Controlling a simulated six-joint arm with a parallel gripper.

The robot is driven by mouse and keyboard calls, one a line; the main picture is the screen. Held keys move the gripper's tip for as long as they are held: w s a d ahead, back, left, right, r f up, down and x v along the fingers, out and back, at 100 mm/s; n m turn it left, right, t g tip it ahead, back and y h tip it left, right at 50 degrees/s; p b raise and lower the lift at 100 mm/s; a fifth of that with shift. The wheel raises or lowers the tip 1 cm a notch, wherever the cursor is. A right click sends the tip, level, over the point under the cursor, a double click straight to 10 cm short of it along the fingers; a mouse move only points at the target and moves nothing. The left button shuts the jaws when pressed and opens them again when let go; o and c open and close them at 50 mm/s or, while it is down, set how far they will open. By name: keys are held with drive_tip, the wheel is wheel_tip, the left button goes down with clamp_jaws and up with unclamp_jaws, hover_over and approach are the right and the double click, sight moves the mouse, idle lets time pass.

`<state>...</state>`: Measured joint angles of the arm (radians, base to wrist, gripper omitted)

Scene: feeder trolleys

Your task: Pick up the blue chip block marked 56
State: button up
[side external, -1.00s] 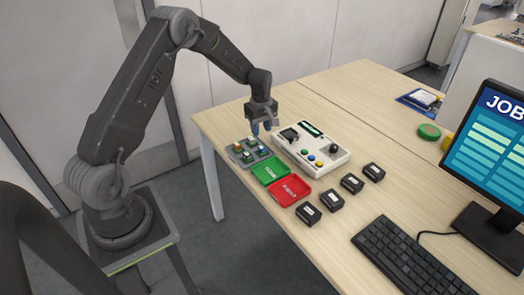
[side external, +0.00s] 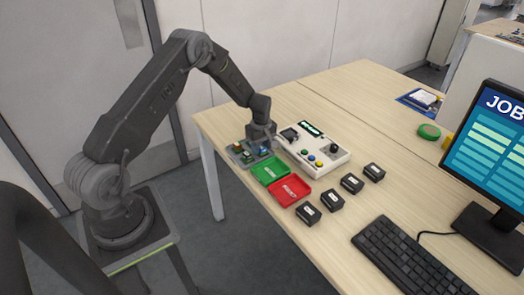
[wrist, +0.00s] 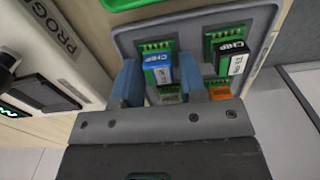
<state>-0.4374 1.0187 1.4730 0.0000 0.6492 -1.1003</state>
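The blue chip block (wrist: 157,66) sits in a green socket of the grey tray (wrist: 125,42) in the wrist view. "CHIP" shows on its blue face; the number on its white label is too small to read. My gripper (wrist: 162,78) is open, with one blue-grey finger on each side of this block and narrow gaps between. In the side view my gripper (side external: 262,137) is low over the tray's far right part, pointing down. The block (side external: 265,151) shows there as a small blue patch just under the fingers.
A black chip block (wrist: 233,58) and an orange one (wrist: 220,93) sit to the right in the same tray. A green tray (side external: 270,171), a red tray (side external: 290,190) and a white programmer box (side external: 330,150) stand close by. Several black blocks lie towards the keyboard (side external: 400,255).

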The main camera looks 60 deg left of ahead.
clamp_jaws()
drive_tip(key=shift+r, duration=0.15)
